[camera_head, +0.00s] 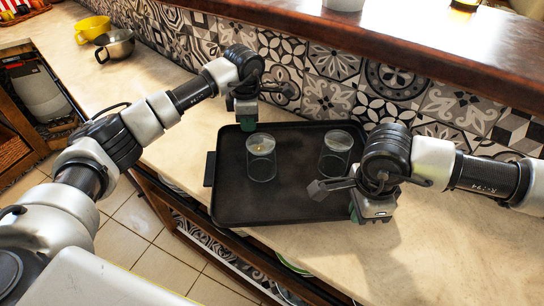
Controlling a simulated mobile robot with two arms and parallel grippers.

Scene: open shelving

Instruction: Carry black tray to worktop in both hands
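The black tray (232,192) lies on the pale worktop (420,262), its near left corner close to the worktop's front edge. Two clear glasses stand upright on it, a left glass (261,160) and a right glass (336,156). The tray's left handle (210,169) shows bare. My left gripper (247,122) is at the tray's far left edge. My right gripper (352,208) is over the tray's right end and hides part of it, including any handle there. I cannot tell whether either gripper is open, shut or touching the tray.
A patterned tile wall (330,90) rises behind the tray, below a dark wooden ledge (400,55). A yellow cup (92,28) and a metal cup (115,45) stand at the far left. The worktop is clear between them and the tray, and at the near right.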

